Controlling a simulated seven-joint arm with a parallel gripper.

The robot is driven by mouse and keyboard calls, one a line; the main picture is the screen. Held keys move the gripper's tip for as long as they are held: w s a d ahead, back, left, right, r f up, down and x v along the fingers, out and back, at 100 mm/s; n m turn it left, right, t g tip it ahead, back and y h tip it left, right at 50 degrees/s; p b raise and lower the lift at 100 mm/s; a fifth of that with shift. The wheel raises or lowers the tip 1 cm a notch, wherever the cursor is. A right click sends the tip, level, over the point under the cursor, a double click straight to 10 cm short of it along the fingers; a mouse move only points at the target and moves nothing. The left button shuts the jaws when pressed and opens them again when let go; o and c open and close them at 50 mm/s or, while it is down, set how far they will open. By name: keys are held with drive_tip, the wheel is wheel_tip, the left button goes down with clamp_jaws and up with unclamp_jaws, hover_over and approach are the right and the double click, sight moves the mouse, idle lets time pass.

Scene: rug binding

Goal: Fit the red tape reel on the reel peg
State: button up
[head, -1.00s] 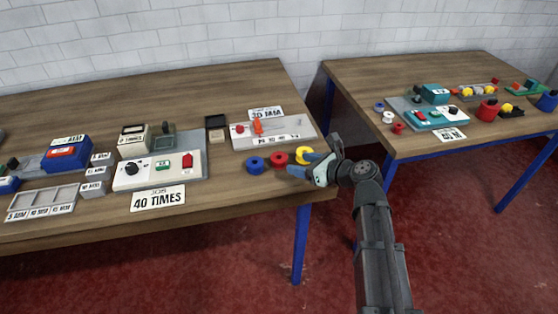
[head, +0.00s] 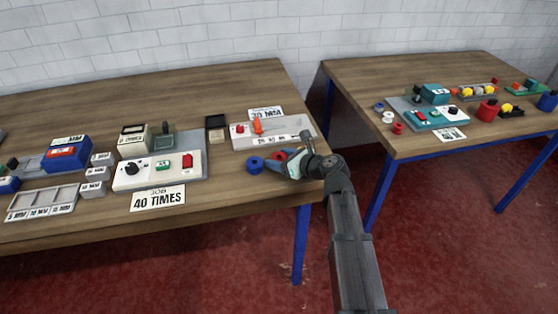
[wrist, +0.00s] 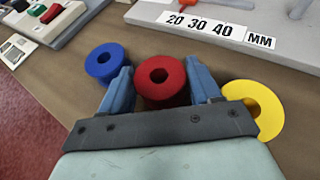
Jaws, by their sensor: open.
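The red tape reel (wrist: 162,98) lies flat on the table between the two blue fingers of my gripper (wrist: 160,82) in the wrist view. The fingers are open, one on each side of it; I cannot tell whether they touch it. In the head view only a sliver of the red reel (head: 278,155) shows behind my gripper (head: 286,166), near the table's right front edge. A dark upright post (head: 169,142) stands on a grey base beside the white control box; I cannot tell whether it is the reel peg.
A blue reel (wrist: 90,70) lies left of the red one, and a yellow reel (wrist: 265,98) lies right, close to the right finger. Behind is a grey measuring board (head: 240,143) with an orange pointer. A second table (head: 350,75) stands right, across a gap.

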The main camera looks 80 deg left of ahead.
drive_tip(key=c, duration=0.7)
drive_tip(key=shift+c, duration=0.2)
drive_tip(key=shift+r, duration=0.1)
